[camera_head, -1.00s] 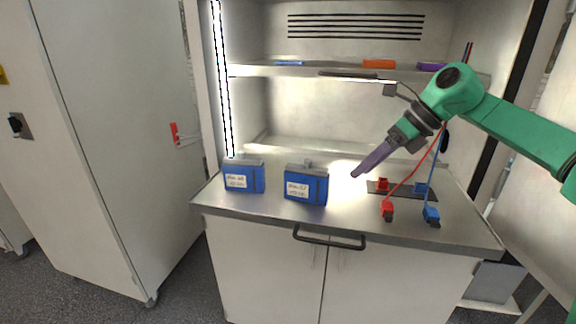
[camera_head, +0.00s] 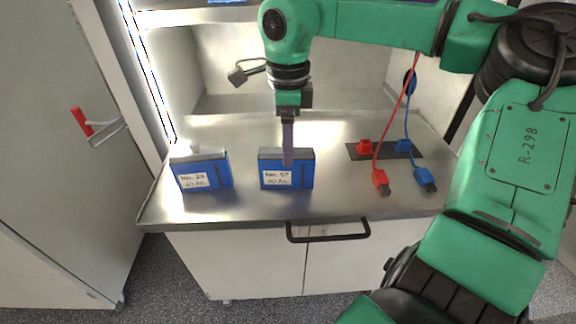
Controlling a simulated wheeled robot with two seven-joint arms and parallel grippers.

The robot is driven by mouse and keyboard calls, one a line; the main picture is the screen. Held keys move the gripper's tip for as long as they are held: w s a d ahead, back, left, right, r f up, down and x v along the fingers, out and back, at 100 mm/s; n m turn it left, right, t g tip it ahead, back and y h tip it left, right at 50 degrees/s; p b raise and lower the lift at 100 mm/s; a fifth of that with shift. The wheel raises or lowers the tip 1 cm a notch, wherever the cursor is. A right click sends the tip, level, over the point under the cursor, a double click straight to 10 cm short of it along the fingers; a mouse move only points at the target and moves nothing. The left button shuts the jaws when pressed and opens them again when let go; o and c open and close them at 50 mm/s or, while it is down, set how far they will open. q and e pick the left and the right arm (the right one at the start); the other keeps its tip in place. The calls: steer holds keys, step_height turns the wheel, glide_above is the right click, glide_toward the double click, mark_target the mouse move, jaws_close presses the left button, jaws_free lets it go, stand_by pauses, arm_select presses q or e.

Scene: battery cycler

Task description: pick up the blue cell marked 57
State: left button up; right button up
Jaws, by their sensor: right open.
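The blue cell marked 57 (camera_head: 299,178) stands upright on the metal bench top, its white label facing me. A second blue cell (camera_head: 218,172), with a label that seems to read 28 or 29, stands to the left. My left gripper is not in view.
A dark strip with red and blue sockets (camera_head: 364,146) lies right of the cells. A red plug (camera_head: 380,181) and a blue plug (camera_head: 426,180) on cables rest near it. A black handle (camera_head: 328,232) sits below the bench edge. A cabinet door stands at left.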

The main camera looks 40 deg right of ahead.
mark_target(287, 170)
steer(key=f+p, duration=0.1)
steer(key=f, duration=0.1)
steer(key=w+f+p, duration=0.1)
steer(key=f, duration=0.1)
steer(key=shift+f, duration=0.3)
steer(key=shift+s+d+f, duration=0.1)
steer(key=shift+f, duration=0.25)
steer(key=shift+s, duration=0.15)
steer(key=c, duration=1)
jaws_close()
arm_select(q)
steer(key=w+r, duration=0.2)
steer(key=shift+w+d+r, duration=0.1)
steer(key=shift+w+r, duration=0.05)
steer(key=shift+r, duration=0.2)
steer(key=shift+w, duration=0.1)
arm_select(e)
steer(key=shift+w, duration=0.2)
